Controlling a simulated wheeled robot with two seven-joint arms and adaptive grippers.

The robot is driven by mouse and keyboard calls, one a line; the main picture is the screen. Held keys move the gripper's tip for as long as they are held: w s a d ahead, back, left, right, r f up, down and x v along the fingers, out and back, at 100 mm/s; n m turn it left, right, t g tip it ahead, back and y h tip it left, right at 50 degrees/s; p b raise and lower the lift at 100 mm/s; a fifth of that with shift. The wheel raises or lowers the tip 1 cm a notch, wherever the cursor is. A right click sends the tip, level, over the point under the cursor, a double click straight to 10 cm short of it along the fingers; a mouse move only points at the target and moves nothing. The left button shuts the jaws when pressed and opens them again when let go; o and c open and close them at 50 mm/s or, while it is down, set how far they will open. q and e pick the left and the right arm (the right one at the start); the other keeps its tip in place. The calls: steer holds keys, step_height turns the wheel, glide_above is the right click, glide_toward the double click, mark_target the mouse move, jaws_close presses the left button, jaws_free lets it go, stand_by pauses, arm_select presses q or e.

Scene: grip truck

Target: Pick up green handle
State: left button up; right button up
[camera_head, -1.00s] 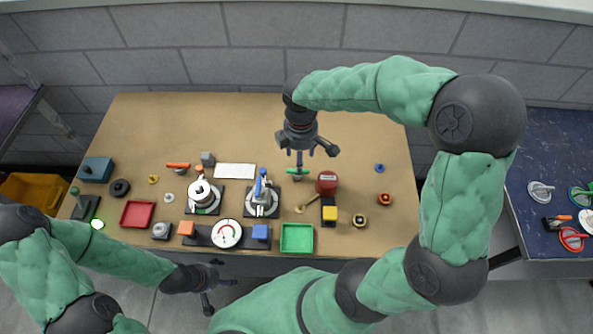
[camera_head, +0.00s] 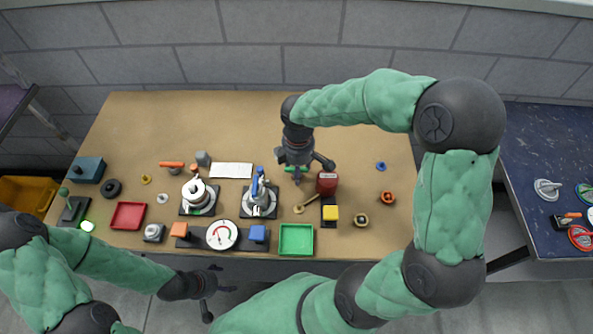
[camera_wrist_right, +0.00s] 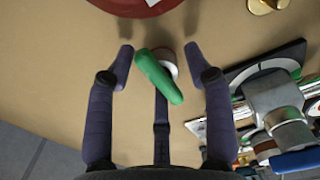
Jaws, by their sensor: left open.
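The green handle (camera_wrist_right: 160,77) lies between the spread fingers of my right gripper (camera_wrist_right: 160,70) in the right wrist view, with a pale round piece beneath it. The fingers stand apart on either side of it, and no grip on it shows. In the head view my right gripper (camera_head: 297,168) is over the table's middle, partly covering the green handle (camera_head: 290,169). My left gripper (camera_head: 213,289) is open and empty in front of the table's near edge.
A red round can (camera_head: 327,183) stands just right of the handle. A blue-handled fixture (camera_head: 260,197) is at its front left, and a brass piece (camera_head: 306,205) lies in front. A green tray (camera_head: 296,239) is at the near edge. The table's back area is clear.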

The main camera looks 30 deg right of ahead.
jaws_close()
steer(key=shift+r, duration=0.15)
